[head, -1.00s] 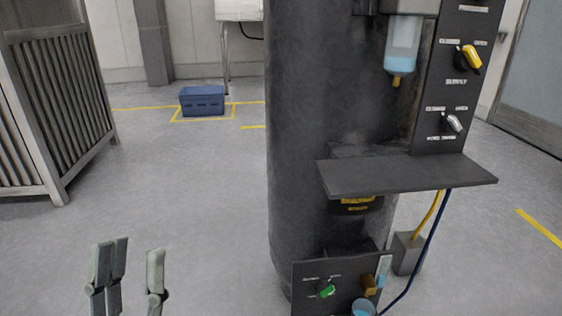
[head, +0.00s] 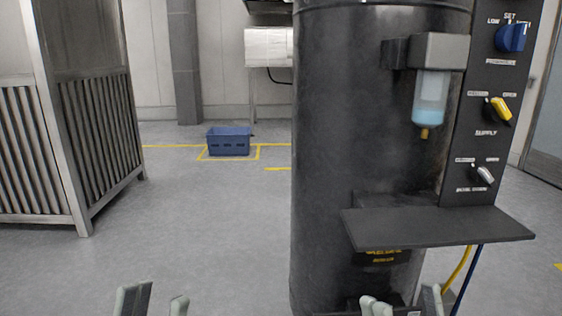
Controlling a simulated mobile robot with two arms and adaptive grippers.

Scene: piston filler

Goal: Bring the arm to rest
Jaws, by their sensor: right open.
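My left gripper (head: 156,299) shows only its fingertips at the bottom edge of the head view, left of the piston filler. They stand apart with bare floor between them, so it is open and empty. My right gripper (head: 404,300) shows its fingertips at the bottom edge, in front of the lower part of the filler. They are apart, and nothing shows held between them. The rest of both arms is out of view.
The black piston filler (head: 335,150) stands right of centre, with a shelf (head: 435,227) jutting out, a bottle of blue liquid (head: 430,98) and a knob panel (head: 482,140). A slatted grey enclosure (head: 100,140) stands left. A blue crate (head: 229,142) sits behind. Floor between is clear.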

